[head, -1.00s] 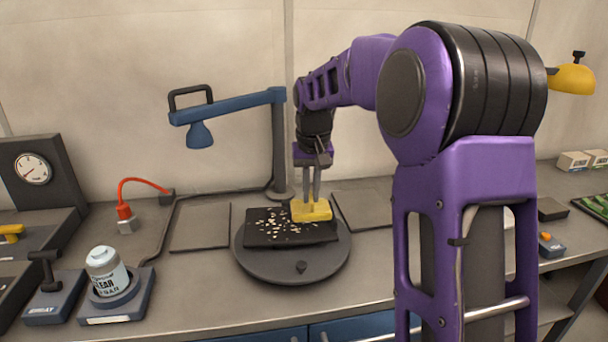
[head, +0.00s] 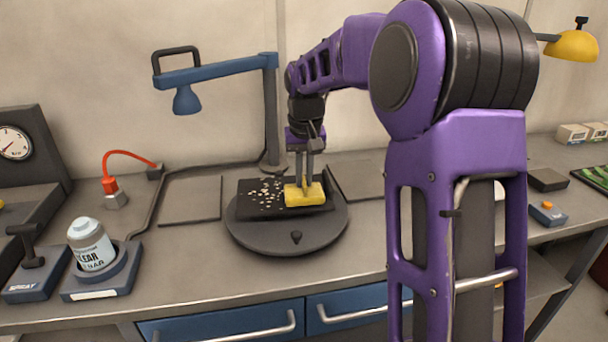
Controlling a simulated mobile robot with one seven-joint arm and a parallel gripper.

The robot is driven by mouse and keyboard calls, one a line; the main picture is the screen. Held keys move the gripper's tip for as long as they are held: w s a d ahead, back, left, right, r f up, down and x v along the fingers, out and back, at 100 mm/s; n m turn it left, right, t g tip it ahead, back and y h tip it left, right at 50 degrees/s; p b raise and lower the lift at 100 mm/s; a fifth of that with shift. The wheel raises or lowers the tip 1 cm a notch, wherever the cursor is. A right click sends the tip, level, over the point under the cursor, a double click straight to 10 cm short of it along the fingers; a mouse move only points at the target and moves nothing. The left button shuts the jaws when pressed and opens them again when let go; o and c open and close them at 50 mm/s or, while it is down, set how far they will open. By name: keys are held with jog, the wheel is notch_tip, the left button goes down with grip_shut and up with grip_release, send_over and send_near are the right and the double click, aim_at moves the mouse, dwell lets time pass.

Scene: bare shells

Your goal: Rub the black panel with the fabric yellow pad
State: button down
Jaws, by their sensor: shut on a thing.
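The black panel (head: 259,209) lies flat on a round grey turntable (head: 318,236). Pale flecks are scattered over its left part; the strip close to the pad on the right looks mostly clear. The yellow pad (head: 305,197) rests on the right part of the panel and seems to touch it. My gripper (head: 308,184) points straight down and is shut on the pad from above. The panel under the pad is hidden.
A blue lamp arm (head: 215,73) on a grey post stands behind the turntable. A white bottle (head: 91,245) sits in a holder at left, near a red cable (head: 130,155). Flat grey plates lie beside the turntable. Blue drawers (head: 222,326) are below the front edge.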

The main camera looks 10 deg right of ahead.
jog(key=shift+f+b, duration=0.55)
jog(key=shift+f, duration=0.6)
dwell(0.5)
jog(key=shift+w+r+p, duration=0.25)
jog(key=shift+w+p, duration=0.25)
jog(key=shift+p, duration=0.15)
jog(key=shift+w+d+p, duration=0.1)
jog(key=shift+w+p, duration=0.55)
jog(key=shift+w, duration=0.1)
jog(key=shift+w+d+p, duration=0.1)
jog(key=shift+w+p, duration=1.15)
jog(key=shift+w, duration=0.2)
jog(key=shift+w+f+p, duration=0.2)
jog(key=shift+w+p, duration=0.1)
jog(key=shift+w, duration=0.2)
jog(key=shift+w+d+r+p, duration=0.1)
jog(key=shift+w+p, duration=0.75)
jog(key=shift+p, duration=0.15)
jog(key=shift+w+d+f+p, duration=0.1)
jog(key=shift+w+f+p, duration=0.1)
jog(key=shift+w, duration=0.2)
jog(key=shift+w+f+p, duration=0.1)
jog(key=shift+w+p, duration=0.05)
jog(key=shift+w, duration=0.25)
